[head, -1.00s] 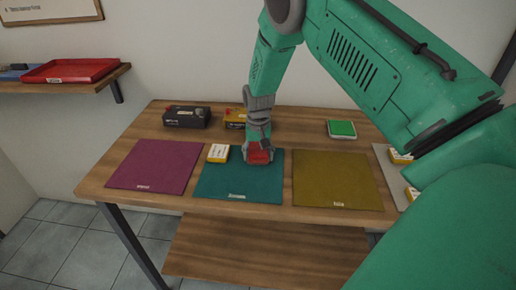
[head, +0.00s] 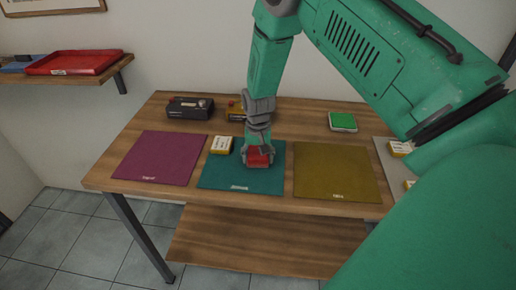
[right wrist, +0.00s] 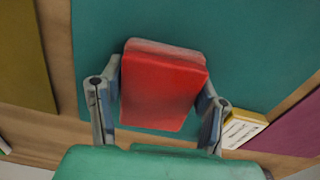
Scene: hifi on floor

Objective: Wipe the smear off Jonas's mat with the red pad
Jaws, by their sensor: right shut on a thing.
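The teal mat (head: 215,180) lies at the middle of the table between two other mats. Its front label is too small to read surely, and I see no smear on its visible part. My right gripper (head: 258,151) reaches down over the mat's back half. It is shut on the red pad (head: 260,160), which is at the mat's surface. In the right wrist view the red pad (right wrist: 163,88) sits between both fingers, with the teal mat (right wrist: 255,45) under it. The pad and gripper hide part of the mat. My left gripper is not in view.
A magenta mat (head: 160,158) lies left, an olive mat (head: 335,172) right. A yellow-and-white box (head: 221,145) stands at the teal mat's back left corner. A red tray (head: 75,63) is on the shelf.

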